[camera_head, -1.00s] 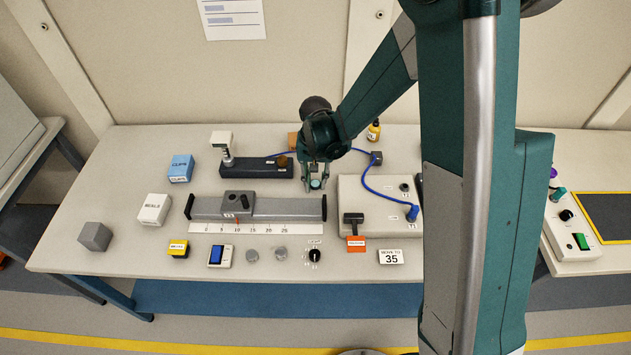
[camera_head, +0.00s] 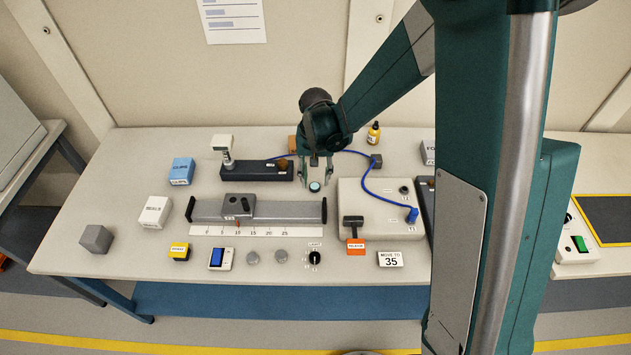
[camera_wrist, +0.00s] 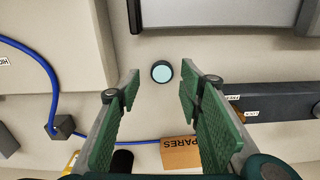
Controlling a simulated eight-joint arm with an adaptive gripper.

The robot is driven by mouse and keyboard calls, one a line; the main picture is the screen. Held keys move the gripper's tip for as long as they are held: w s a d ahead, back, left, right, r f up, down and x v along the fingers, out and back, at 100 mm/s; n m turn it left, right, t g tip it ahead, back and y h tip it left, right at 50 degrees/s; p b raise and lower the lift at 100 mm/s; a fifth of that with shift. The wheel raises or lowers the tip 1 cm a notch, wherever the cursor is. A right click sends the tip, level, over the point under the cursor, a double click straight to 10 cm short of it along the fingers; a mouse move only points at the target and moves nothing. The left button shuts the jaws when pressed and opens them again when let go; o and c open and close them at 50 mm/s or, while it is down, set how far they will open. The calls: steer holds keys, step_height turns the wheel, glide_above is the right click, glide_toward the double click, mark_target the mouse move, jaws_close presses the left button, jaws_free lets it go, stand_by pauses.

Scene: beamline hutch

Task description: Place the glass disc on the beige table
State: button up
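The glass disc (camera_head: 314,186) is small, round and pale blue with a dark rim. It appears to lie flat on the beige table (camera_head: 110,215), between the grey rail and the pale control box. In the wrist view the disc (camera_wrist: 162,72) shows just beyond and between my fingertips, with a gap to each finger. My gripper (camera_head: 316,179) is open, pointing down over the disc; it also shows in the wrist view (camera_wrist: 161,80). The fingers do not appear to touch the disc.
The grey rail with its carriage (camera_head: 238,205) is in front left of the disc. The pale control box (camera_head: 375,225) with a blue cable (camera_head: 375,190) is close on the right. A cardboard spares box (camera_wrist: 180,152) and a dark block (camera_head: 258,170) are behind.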

mark_target(316, 187)
step_height(316, 187, up, 8)
steer(key=p, duration=0.1)
steer(key=shift+r, duration=0.2)
stand_by(0.7)
steer(key=shift+r, duration=0.1)
steer(key=s+d+r+t, duration=0.3)
steer(key=s+d+r, duration=0.5)
steer(key=d+r, duration=0.45)
steer(key=s+d+r+t, duration=0.2)
steer(key=s+d, duration=0.3)
steer(key=s, duration=0.3)
steer(key=s+d+r+t, duration=0.2)
steer(key=s+d+r, duration=0.3)
steer(key=s, duration=0.3)
steer(key=shift+s+n, duration=0.15)
steer(key=shift+n, duration=0.25)
steer(key=shift+o, duration=0.6)
